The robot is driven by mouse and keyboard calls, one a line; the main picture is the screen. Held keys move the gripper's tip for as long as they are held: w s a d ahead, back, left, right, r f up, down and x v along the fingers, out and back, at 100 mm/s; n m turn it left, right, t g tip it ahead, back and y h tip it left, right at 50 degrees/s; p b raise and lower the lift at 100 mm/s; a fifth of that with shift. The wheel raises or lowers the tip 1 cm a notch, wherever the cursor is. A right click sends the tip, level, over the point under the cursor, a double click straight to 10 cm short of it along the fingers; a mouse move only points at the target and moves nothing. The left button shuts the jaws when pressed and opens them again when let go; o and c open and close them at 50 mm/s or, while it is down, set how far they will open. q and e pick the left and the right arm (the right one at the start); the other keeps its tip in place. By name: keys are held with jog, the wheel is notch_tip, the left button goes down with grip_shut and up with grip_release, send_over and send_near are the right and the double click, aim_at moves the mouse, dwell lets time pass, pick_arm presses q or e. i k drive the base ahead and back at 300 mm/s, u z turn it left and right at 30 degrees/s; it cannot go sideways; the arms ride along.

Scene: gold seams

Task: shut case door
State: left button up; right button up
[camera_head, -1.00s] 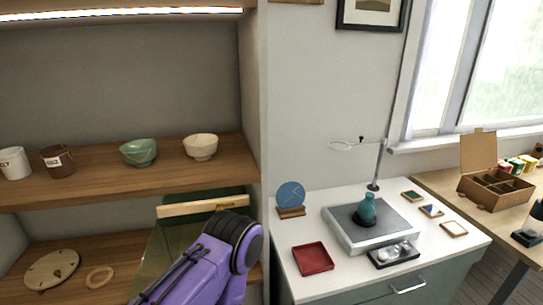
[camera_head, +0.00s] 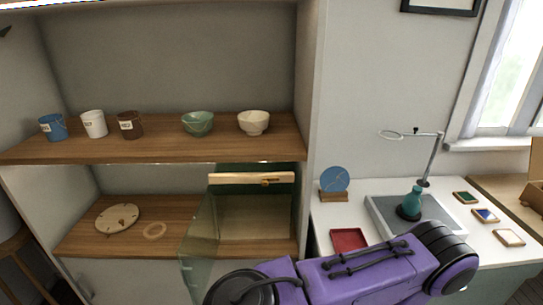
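The case (camera_head: 255,215) stands at the right end of the lower shelf. It has a pale wooden rail (camera_head: 225,180) across its top front, with a small brass-coloured piece on the rail. Its glass door (camera_head: 199,247) stands open, swung out towards me on the left side of the opening. The case's inside looks empty where I can see it. A purple arm of mine crosses the bottom of the view, in front of the case's lower right part and the white cabinet. Neither of my grippers shows.
The upper shelf (camera_head: 160,148) holds blue, white and brown cups and two bowls. A round beige disc (camera_head: 117,217) and a ring (camera_head: 155,230) lie left of the door.

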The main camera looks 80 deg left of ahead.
aim_at(209, 241)
jog(key=z, duration=0.55)
jog(key=k, duration=1.5)
jog(key=u, duration=2.2)
